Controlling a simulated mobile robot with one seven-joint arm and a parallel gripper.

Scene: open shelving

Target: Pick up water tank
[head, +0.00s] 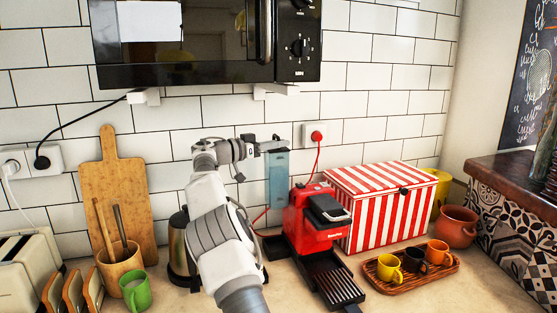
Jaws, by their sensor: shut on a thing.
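The water tank (278,182) is a tall, translucent blue-grey container. It hangs upright from my gripper (272,147), which is shut on its top end. The tank is just left of the red coffee machine (308,212) and in front of the tiled wall. Its lower end is close to the machine's back left side; I cannot tell whether they touch. My arm crosses the middle of the head view and hides part of the counter and of a metal kettle (180,245).
A black microwave (210,75) is mounted above. A red-striped box (378,205) and a wooden tray (437,275) with several cups stand right. A cutting board (117,190), a utensil pot (120,262), a green mug (137,292) and a toaster (28,272) stand left. A red cord (315,165) runs behind the machine.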

